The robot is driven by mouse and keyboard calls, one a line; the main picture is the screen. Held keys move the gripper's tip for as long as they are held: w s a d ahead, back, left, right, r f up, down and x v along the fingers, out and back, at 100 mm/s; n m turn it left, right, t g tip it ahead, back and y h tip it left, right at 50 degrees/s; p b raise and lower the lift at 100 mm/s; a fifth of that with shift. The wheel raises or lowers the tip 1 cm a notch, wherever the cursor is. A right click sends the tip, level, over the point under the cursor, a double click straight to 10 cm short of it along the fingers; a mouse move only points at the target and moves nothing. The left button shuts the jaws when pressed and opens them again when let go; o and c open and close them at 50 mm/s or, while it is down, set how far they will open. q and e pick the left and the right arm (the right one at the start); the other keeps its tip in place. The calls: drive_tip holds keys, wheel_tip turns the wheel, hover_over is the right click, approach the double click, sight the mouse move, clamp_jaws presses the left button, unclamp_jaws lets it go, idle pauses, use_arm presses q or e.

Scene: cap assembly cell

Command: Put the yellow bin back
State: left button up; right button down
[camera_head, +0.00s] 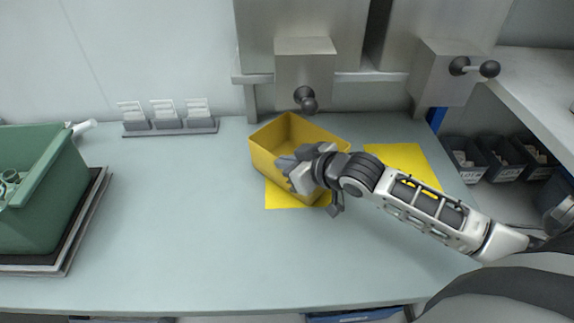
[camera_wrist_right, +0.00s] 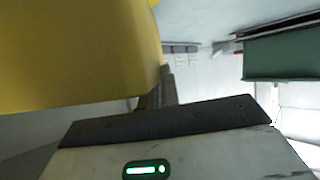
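The yellow bin (camera_head: 275,138) is an open box at the back middle of the table. It stands on or just over a flat yellow mat (camera_head: 285,195); I cannot tell whether it touches it. My right gripper (camera_head: 287,163) is at the bin's near wall, its fingers at the rim. In the right wrist view the bin (camera_wrist_right: 75,55) fills the upper left, and one dark finger (camera_wrist_right: 155,95) shows beside its edge. The other finger is hidden, so its grip on the wall is unclear. My left gripper is not in view.
A second yellow mat (camera_head: 410,160) lies right of the bin, partly behind my right arm. A green crate (camera_head: 50,225) stands on a dark tray at the left. Metal housings with black knobs (camera_head: 306,98) hang behind the bin. The table's middle and front are clear.

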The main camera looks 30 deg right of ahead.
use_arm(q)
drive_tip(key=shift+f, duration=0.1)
use_arm(e)
drive_tip(key=shift+f, duration=0.65)
drive_tip(key=c, duration=1.7)
unclamp_jaws()
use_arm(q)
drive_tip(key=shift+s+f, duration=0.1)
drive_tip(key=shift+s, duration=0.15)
use_arm(e)
drive_tip(key=shift+o, duration=0.3)
use_arm(q)
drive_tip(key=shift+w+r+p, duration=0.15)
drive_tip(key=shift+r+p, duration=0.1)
drive_tip(key=shift+p, duration=0.2)
use_arm(e)
drive_tip(key=v, duration=1.2)
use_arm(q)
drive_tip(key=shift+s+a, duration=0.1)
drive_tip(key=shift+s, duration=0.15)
